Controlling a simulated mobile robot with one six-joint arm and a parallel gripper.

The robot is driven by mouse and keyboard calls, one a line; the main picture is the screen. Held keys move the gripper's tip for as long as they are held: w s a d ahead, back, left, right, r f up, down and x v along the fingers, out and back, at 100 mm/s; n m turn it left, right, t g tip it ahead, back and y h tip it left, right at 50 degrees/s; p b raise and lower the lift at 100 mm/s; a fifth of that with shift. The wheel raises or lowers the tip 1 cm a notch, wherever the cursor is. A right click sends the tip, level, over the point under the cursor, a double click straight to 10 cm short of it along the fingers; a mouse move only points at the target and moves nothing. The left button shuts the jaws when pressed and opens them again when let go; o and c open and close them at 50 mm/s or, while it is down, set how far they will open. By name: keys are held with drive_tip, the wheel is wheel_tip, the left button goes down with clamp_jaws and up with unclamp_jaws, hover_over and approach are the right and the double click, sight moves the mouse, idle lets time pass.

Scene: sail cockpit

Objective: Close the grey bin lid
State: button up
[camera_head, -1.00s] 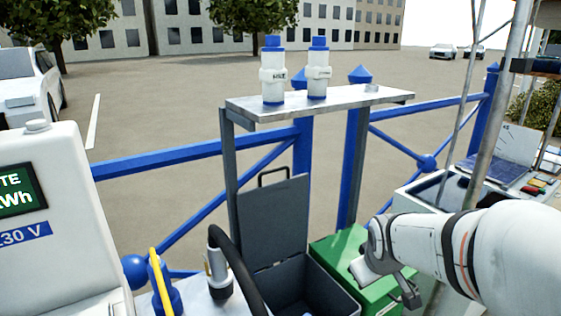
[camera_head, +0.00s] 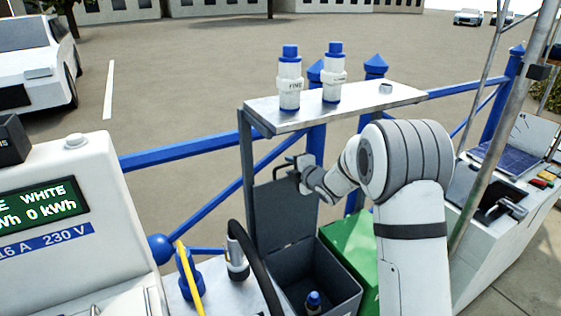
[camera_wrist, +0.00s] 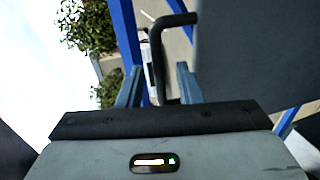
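The grey bin (camera_head: 345,300) stands open. Its grey lid (camera_head: 284,212) is upright at the back of the bin. The lid's dark handle (camera_head: 270,167) is at its top edge. My gripper (camera_head: 296,172) is at the upper right of the lid, at the handle. In the wrist view the two fingers of my gripper (camera_wrist: 158,85) are apart, with part of the dark handle (camera_wrist: 157,50) showing between them. The lid fills the right of the wrist view (camera_wrist: 255,50). I cannot tell whether a finger touches the handle.
A bottle with a blue cap (camera_head: 313,301) is inside the bin. A green box (camera_head: 350,245) stands right beside it. A black hose (camera_head: 262,262) curves close to the bin's left.

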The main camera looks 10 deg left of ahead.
drive_tip(key=x, duration=0.4)
drive_tip(key=shift+c, duration=0.3)
clamp_jaws()
